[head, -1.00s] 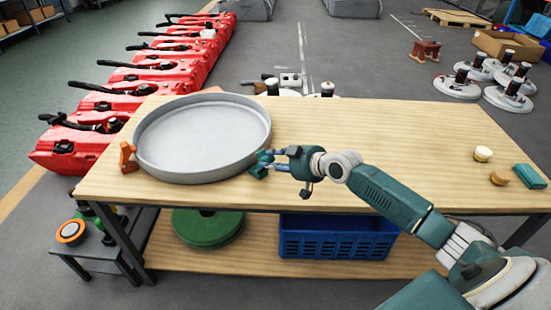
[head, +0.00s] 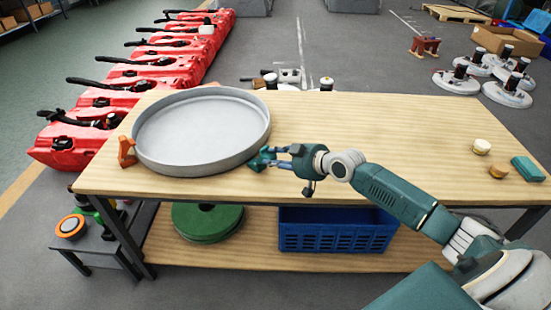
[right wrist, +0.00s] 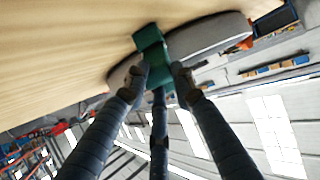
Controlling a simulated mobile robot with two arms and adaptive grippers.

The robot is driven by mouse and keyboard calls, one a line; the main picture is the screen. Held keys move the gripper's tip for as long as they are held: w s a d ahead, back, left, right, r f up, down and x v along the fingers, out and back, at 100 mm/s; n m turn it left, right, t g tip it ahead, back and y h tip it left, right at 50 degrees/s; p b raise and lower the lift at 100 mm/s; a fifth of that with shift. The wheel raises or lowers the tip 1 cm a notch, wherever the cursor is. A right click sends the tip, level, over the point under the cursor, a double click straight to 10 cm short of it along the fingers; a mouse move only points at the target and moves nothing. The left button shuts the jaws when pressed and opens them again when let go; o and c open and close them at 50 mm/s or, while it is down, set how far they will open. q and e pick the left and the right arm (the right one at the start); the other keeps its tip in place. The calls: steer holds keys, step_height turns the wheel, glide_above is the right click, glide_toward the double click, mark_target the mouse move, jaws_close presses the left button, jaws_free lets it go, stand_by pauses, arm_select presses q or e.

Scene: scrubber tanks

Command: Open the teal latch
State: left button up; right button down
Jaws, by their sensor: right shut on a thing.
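A round grey pan (head: 200,165) rests on the wooden table. The teal latch (head: 256,161) is at the pan's right rim; it also shows in the right wrist view (right wrist: 150,38) against the rim. My right gripper (head: 269,157) reaches in from the right and is shut on the teal latch. In the right wrist view its dark fingers (right wrist: 158,84) lie on both sides of the latch. An orange latch (head: 126,153) stands at the pan's left rim. My left gripper is not in view.
The wooden table (head: 400,140) is mostly clear right of the pan. A teal block (head: 527,168) and small round pieces (head: 498,171) lie at its right end. A blue crate (head: 338,232) and a green disc (head: 207,222) are on the lower shelf. Red tanks (head: 150,72) stand behind left.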

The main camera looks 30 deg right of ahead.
steer(key=c, duration=1.6)
jaws_free()
steer(key=shift+s+f+g, duration=0.15)
steer(key=shift+s+f, duration=0.05)
steer(key=shift+f, duration=0.45)
steer(key=shift+s+f+g, duration=0.15)
steer(key=shift+s+f, duration=0.05)
steer(key=shift+f, duration=0.4)
steer(key=shift+o, duration=1.3)
steer(key=shift+w+f, duration=0.1)
steer(key=shift+s+d+r, duration=0.25)
steer(key=shift+s, duration=0.1)
steer(key=r+v, duration=0.1)
steer(key=v, duration=1)
steer(key=shift+a, duration=0.3)
